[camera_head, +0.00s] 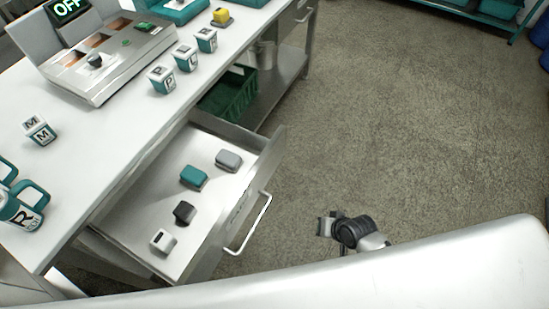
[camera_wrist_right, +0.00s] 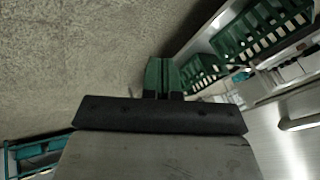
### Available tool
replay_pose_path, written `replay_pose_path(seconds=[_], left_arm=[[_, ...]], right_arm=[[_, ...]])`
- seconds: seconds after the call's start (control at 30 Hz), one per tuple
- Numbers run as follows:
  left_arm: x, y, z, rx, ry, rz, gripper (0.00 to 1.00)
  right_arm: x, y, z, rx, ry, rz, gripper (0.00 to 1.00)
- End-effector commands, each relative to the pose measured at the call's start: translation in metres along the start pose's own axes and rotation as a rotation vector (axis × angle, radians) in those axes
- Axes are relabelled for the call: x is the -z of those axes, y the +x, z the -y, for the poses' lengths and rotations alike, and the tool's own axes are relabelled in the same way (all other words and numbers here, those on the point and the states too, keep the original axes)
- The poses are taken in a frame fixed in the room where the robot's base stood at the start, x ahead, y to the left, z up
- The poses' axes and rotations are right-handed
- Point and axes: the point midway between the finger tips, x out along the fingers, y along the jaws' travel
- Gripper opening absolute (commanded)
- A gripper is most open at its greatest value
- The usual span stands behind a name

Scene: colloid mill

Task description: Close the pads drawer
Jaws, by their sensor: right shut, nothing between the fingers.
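The pads drawer (camera_head: 210,243) is pulled out from under the white workbench. It holds a grey pad (camera_head: 228,160), a teal pad (camera_head: 193,176), a black pad (camera_head: 184,212) and a white pad (camera_head: 162,241). Its bar handle (camera_head: 250,225) is on the front face. My right gripper (camera_head: 322,227) is to the right of the handle, apart from it, over the floor. In the right wrist view its green fingers (camera_wrist_right: 162,72) are shut and empty. A pale panel with a bar (camera_wrist_right: 297,123) shows at the right edge there. My left gripper is not in view.
The workbench (camera_head: 85,125) carries a machine with an OFF display (camera_head: 110,55), several lettered teal-and-white containers (camera_head: 187,58) and a mug marked R (camera_head: 22,210). A green crate (camera_head: 228,96) sits on the lower shelf. The floor (camera_head: 400,120) to the right is clear.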

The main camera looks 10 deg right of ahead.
Motion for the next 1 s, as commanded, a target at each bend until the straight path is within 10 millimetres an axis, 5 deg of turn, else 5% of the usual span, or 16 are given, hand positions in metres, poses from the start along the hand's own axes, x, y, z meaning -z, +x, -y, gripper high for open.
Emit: replay_pose_path(seconds=[0.03, 0.2, 0.43, 0.67, 1.0], left_arm=[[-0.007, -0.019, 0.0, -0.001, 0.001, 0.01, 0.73], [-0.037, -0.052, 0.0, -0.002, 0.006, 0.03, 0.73], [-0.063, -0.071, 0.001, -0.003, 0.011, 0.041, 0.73], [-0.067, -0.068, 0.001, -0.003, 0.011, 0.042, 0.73], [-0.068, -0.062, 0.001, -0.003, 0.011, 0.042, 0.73]], right_arm=[[0.025, -0.029, 0.019, 0.04, 0.039, -0.015, 0.0], [0.085, -0.105, 0.079, 0.21, 0.247, -0.005, 0.0], [0.114, -0.161, 0.123, 0.339, 0.434, 0.072, 0.0], [0.116, -0.15, 0.133, 0.357, 0.464, 0.087, 0.0], [0.115, -0.084, 0.158, 0.355, 0.461, 0.086, 0.0]])
